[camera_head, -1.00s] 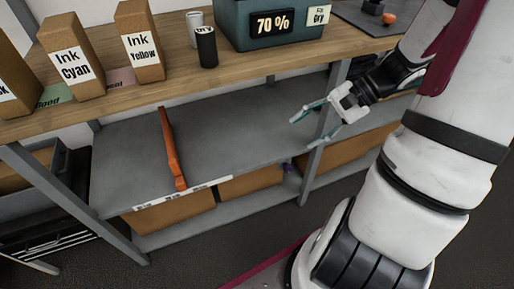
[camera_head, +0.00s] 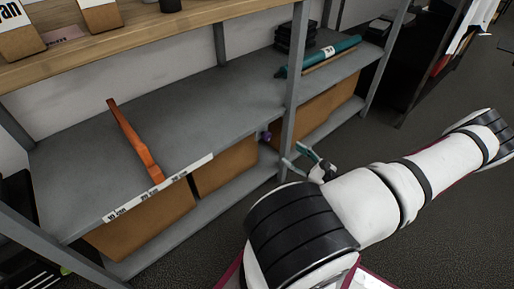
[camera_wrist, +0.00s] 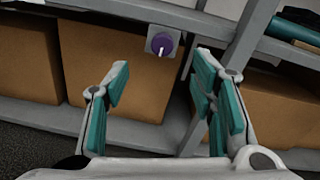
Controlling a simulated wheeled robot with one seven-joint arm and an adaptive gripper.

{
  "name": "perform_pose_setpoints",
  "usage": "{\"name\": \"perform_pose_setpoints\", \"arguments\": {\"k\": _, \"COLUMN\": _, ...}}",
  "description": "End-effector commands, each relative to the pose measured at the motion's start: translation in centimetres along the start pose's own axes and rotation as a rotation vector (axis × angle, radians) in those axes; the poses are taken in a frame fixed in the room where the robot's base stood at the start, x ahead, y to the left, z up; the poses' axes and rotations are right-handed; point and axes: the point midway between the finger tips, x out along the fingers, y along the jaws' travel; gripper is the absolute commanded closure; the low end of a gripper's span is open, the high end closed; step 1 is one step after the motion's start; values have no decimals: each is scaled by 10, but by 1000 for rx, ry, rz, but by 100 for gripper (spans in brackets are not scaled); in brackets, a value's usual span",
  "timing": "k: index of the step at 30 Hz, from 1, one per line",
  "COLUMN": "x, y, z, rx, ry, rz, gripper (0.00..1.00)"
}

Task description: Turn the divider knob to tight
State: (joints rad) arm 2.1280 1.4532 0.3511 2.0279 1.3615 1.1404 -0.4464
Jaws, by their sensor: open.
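A purple knob (camera_wrist: 161,46) with a white pointer line sits on a light plate below the shelf edge, near the post. The pointer points roughly downward in the wrist view. The knob also shows small in the head view (camera_head: 265,136). An orange divider (camera_head: 136,143) stands on the grey shelf at the left. My gripper (camera_wrist: 154,90) is open and empty, with teal-padded fingers apart. The knob lies beyond the fingertips, between them in the wrist picture, and is not touched. In the head view my gripper (camera_head: 303,158) is low beside the post.
A grey post (camera_head: 289,95) stands close to the knob and to my gripper. Cardboard boxes (camera_head: 225,168) fill the space under the shelf. A teal tube (camera_head: 325,56) lies on the shelf further right. The shelf's middle is bare.

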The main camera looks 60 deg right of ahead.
Motion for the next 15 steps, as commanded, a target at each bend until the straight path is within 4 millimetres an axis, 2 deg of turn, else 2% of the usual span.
{"name": "perform_pose_setpoints", "arguments": {"k": 2, "x": -3, "y": -2, "z": -9, "rx": 15, "ry": -1, "rz": -35, "gripper": 49}}
{"name": "perform_pose_setpoints", "arguments": {"k": 7, "x": 6, "y": -4, "z": -11, "rx": 20, "ry": -2, "rz": -46, "gripper": 49}}
{"name": "perform_pose_setpoints", "arguments": {"k": 15, "x": 54, "y": -5, "z": -11, "rx": 19, "ry": -4, "rz": -42, "gripper": 49}}
